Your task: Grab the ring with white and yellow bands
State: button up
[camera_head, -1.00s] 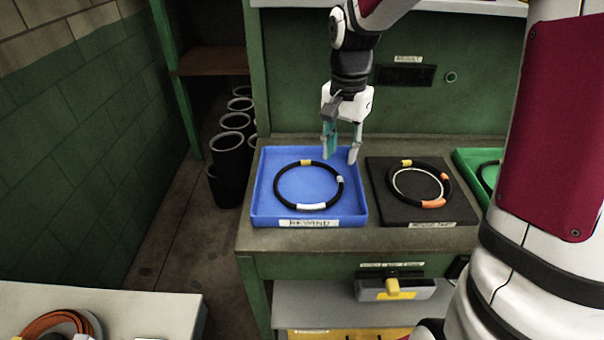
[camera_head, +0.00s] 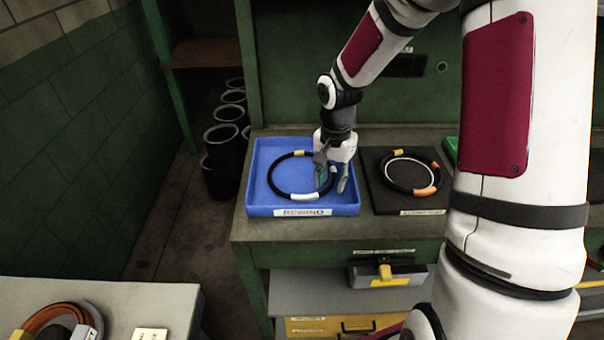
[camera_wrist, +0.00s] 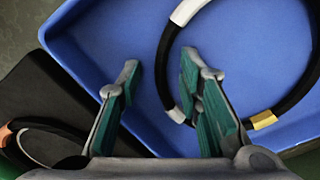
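The black ring (camera_head: 271,176) with yellow and white bands lies flat in the blue tray (camera_head: 247,190) labelled REWIND. In the wrist view the ring (camera_wrist: 162,58) shows a white band at the top and a yellow band at the lower right. My gripper (camera_head: 333,186) is low over the ring's right side. In the wrist view my gripper (camera_wrist: 160,78) is open, with the ring's near curve between its teal-padded fingers. The right finger hides part of the ring. I cannot tell how high the fingertips are above the tray floor.
A dark mat (camera_head: 376,198) right of the tray holds another black ring (camera_head: 431,170) with yellow and orange bands. The tray's raised walls surround the ring. Black cylinders (camera_head: 222,160) stand on the floor at left. Cables (camera_head: 60,325) lie on a near white table.

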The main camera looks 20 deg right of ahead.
grip_shut()
dwell(0.3)
